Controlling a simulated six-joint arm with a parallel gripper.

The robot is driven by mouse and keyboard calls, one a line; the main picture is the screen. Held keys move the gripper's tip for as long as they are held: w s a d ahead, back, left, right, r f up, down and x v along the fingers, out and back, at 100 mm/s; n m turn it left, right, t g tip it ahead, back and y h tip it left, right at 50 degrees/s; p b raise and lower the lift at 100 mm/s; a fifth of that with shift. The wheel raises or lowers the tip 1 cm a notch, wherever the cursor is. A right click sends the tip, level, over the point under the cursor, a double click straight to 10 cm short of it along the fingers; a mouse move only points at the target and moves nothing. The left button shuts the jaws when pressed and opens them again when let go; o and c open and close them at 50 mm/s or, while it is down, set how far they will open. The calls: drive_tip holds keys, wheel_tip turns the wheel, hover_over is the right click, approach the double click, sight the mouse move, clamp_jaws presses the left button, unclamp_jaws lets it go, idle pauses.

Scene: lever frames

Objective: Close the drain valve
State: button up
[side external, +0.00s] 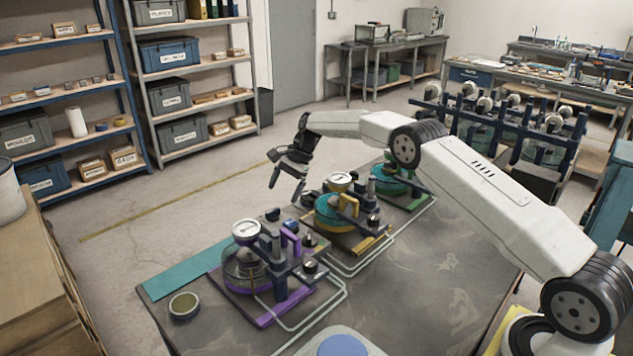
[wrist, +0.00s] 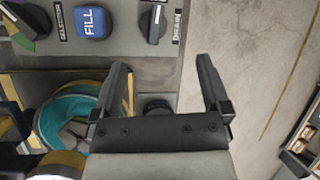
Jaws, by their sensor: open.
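My gripper (side external: 286,186) is open and empty in the side external view, above the far edge of the bench, left of the yellow station (side external: 340,213). In the wrist view its two fingers stand wide apart (wrist: 162,68), with bare grey surface between the tips. Another dark round knob (wrist: 156,106) shows between the fingers, partly hidden by the gripper.
A blue FILL button (wrist: 93,22) and a dark knob with a green part (wrist: 30,20) lie left of the lever knob. A purple station (side external: 245,262) and a green station (side external: 402,190) flank the yellow one. A small cup (side external: 184,306) stands at the bench's left.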

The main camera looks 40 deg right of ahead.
sight(273, 210)
drive_tip(key=n+h, duration=0.1)
drive_tip(key=a+n+h, duration=0.1)
drive_tip(key=n, duration=0.1)
drive_tip(key=shift+s+a+r, duration=0.1)
drive_tip(key=shift+s+r, duration=0.05)
drive_tip(key=shift+s, duration=0.05)
drive_tip(key=n, duration=0.1)
drive_tip(key=n+h, duration=0.1)
drive_tip(key=a+n+t, duration=0.1)
drive_tip(key=shift+s+r+h, duration=0.25)
drive_tip(key=shift+s+h, duration=0.05)
drive_tip(key=shift+h, duration=0.1)
drive_tip(key=n, duration=0.1)
drive_tip(key=s+a+r+n+h, duration=0.1)
drive_tip(key=n, duration=0.1)
drive_tip(key=n+t, duration=0.1)
drive_tip(key=n, duration=0.1)
drive_tip(key=shift+s+a+r+h, duration=0.15)
drive_tip(key=shift+a+r+h, duration=0.05)
drive_tip(key=shift+a+h, duration=0.1)
drive_tip(key=n, duration=0.1)
drive_tip(key=s+a+r+n+t, duration=0.1)
drive_tip(key=n, duration=0.1)
drive_tip(key=shift+h, duration=0.4)
drive_tip(key=shift+w+f, duration=0.1)
drive_tip(key=shift+f, duration=0.1)
drive_tip(key=shift+x, duration=3.8)
drive_tip(key=c, duration=1.3)
